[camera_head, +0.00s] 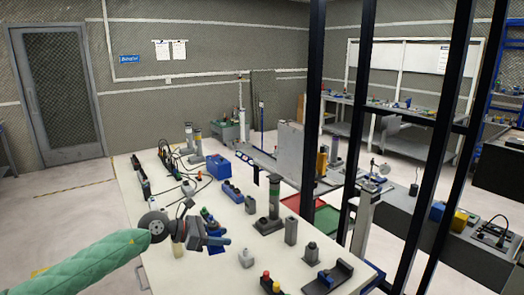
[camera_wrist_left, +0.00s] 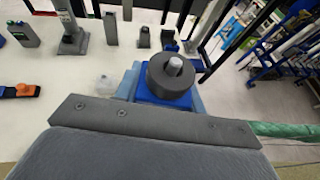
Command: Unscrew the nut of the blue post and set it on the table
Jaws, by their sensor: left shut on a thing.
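My left gripper (camera_head: 218,241) comes in from the left on its green-sleeved arm, low over the near part of the table. In the left wrist view its light-blue fingers (camera_wrist_left: 164,95) stand on both sides of a dark round nut (camera_wrist_left: 160,88) and the bright blue part (camera_wrist_left: 145,98) directly below it. A pale stud end shows in the nut's opening. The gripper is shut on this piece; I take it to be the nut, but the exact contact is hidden. The lower part of the blue post is hidden by the gripper. My right gripper is not in view.
A pale translucent item (camera_head: 246,259) is close by. A black frame (camera_head: 313,100) rises beyond the table.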

